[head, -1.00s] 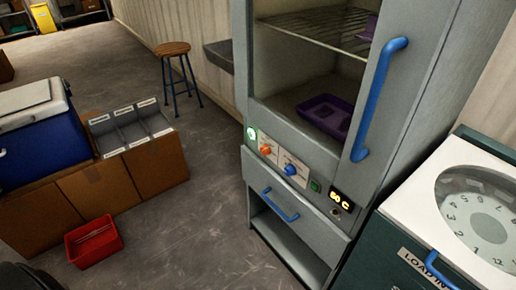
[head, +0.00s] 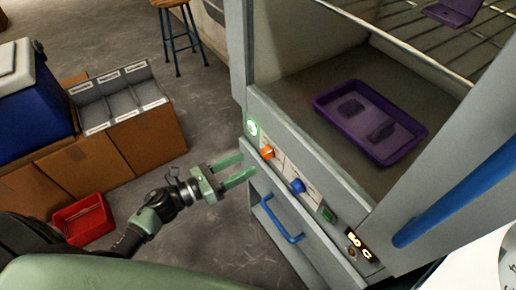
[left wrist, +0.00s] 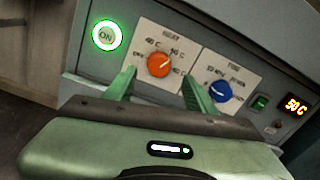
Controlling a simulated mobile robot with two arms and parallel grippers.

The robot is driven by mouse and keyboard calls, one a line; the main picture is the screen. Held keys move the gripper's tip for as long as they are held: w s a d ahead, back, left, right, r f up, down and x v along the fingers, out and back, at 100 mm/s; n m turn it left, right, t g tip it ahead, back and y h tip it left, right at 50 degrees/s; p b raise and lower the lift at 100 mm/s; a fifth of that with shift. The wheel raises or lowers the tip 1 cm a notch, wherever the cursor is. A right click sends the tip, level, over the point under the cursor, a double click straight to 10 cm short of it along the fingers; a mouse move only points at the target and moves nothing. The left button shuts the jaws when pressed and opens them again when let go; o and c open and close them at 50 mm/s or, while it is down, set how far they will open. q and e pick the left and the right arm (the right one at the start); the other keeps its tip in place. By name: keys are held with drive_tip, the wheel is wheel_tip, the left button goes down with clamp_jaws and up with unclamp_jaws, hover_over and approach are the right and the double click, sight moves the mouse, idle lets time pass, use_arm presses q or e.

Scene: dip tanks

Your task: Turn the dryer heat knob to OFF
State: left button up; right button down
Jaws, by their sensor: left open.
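The orange heat knob (head: 267,152) sits on the dryer's front panel, left of the blue time knob (head: 298,186). In the left wrist view the heat knob (left wrist: 159,64) shows on a white plate marked HEAT, with OFF at its left and temperature marks above and to the right. My right gripper is not seen.
A lit green ON button (head: 251,128) is left of the heat knob. A display (head: 358,246) reads 50 C. A blue drawer handle (head: 281,218) is below the panel. A purple tray (head: 368,122) lies inside the dryer. A red bin (head: 84,220) is on the floor.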

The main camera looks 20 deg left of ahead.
sight(264, 154)
use_arm(q)
drive_tip(key=x, duration=0.3)
drive_tip(key=shift+r+p, duration=0.1)
drive_tip(key=shift+p, duration=0.2)
drive_tip(key=shift+x, duration=1.2)
drive_tip(key=shift+w+d, duration=0.2)
drive_tip(key=shift+w, duration=0.15)
clamp_jaws()
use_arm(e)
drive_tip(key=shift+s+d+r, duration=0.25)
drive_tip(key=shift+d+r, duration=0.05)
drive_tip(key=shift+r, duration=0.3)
